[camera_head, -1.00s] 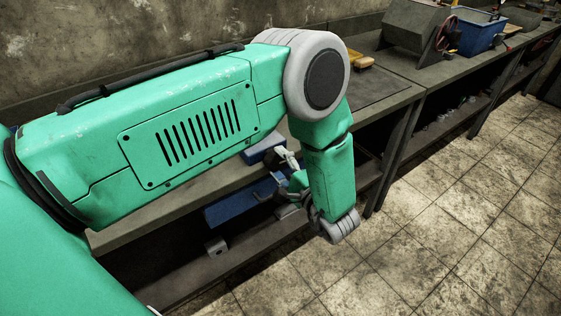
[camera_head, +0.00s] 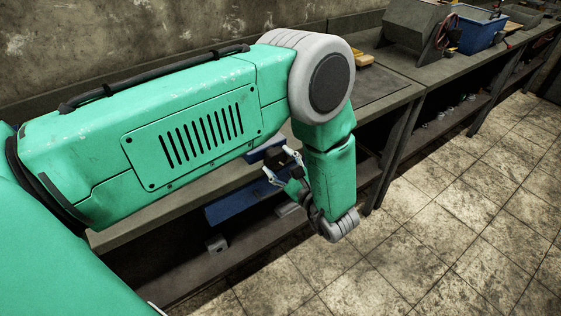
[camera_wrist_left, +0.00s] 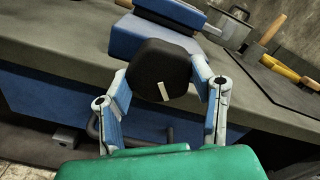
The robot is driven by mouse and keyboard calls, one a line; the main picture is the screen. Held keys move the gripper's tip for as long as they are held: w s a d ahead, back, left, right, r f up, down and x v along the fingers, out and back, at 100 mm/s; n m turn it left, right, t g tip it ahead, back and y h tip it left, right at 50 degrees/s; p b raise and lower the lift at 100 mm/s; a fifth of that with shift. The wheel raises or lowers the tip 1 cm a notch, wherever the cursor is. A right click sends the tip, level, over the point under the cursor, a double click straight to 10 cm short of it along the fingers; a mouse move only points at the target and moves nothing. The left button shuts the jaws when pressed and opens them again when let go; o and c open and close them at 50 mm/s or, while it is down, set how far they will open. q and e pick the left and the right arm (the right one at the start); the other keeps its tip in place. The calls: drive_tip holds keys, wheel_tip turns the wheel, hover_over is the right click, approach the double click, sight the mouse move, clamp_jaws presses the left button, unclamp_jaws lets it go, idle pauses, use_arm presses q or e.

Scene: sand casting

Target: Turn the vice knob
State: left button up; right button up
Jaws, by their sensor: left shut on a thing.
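The black vice knob (camera_wrist_left: 160,70), with a short white mark on its face, sits between the two fingers of my left gripper (camera_wrist_left: 158,82) in the left wrist view. One blue and white finger is on each side, shut on the knob. The blue vice (camera_wrist_left: 150,38) shows behind the knob at the bench edge. In the head view, my left gripper (camera_head: 280,163) is at the front of the bench beside the vice (camera_head: 264,149), partly hidden by my forearm. My right gripper is not in view.
The grey workbench (camera_head: 170,203) runs along the wall, with an open shelf below. A blue front panel (camera_wrist_left: 50,97) hangs under the bench top. A wooden-handled tool (camera_wrist_left: 272,30) lies to the right. A blue bin (camera_head: 482,30) stands farther back. The tiled floor in front is clear.

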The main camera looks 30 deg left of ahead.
use_arm(q)
drive_tip(key=shift+w+r+m, duration=0.1)
drive_tip(key=shift+m, duration=0.3)
idle(0.4)
drive_tip(key=o, duration=1.2)
drive_tip(key=shift+a, duration=0.1)
drive_tip(key=v, duration=1.2)
drive_tip(key=shift+w, duration=0.1)
drive_tip(key=shift+c, duration=0.2)
